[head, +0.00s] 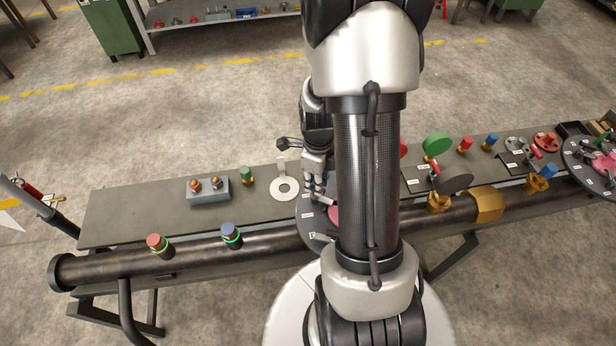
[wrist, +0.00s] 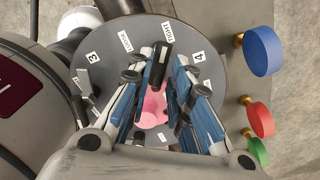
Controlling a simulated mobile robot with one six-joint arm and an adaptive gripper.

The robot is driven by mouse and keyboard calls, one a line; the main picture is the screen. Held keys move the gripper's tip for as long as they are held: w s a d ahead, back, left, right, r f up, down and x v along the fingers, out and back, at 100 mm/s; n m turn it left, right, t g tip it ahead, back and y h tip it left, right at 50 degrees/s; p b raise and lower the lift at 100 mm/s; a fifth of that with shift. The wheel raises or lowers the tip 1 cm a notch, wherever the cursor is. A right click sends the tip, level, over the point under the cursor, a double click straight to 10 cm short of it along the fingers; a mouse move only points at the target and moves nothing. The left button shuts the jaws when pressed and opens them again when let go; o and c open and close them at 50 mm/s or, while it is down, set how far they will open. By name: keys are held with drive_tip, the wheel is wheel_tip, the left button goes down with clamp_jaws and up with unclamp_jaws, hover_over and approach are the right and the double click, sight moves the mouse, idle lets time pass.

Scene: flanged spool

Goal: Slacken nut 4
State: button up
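In the wrist view a grey round flange (wrist: 215,82) carries the labels 3, 4 and TIGHT, and a pink hub (wrist: 153,106) at its middle. The 4 label (wrist: 198,56) is right of my gripper (wrist: 168,62). A short dark bar (wrist: 159,66) shows between my blue-padded fingertips, below the TIGHT label; whether the fingers touch it is unclear. Nut 4 itself is not clearly visible; the fingers cover part of the flange. In the head view my gripper (head: 318,186) points down over the flange (head: 310,228), which my arm partly hides.
A long dark pipe (head: 195,246) runs along the bench front, with red (head: 156,243) and blue (head: 230,232) caps. A pale ring (head: 284,188) and a grey block (head: 208,190) lie on the bench. In the wrist view a blue knob (wrist: 262,51) stands right of the flange.

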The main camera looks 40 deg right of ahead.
wheel_tip(320, 180, down, 5)
drive_tip(key=b, duration=0.3)
drive_tip(key=shift+a+f, duration=0.1)
drive_tip(key=shift+f, duration=0.05)
drive_tip(key=shift+w+r+n+p, duration=0.1)
drive_tip(key=shift+r+n+p, duration=0.4)
drive_tip(key=shift+n, duration=0.4)
drive_tip(key=n, duration=0.4)
drive_tip(key=shift+r+n, duration=0.15)
drive_tip(key=shift+n, duration=0.15)
drive_tip(key=n, duration=1)
drive_tip(key=shift+n, duration=0.3)
drive_tip(key=n, duration=0.5)
drive_tip(key=shift+m, duration=1.2)
wheel_tip(320, 180, up, 7)
drive_tip(key=p, duration=0.5)
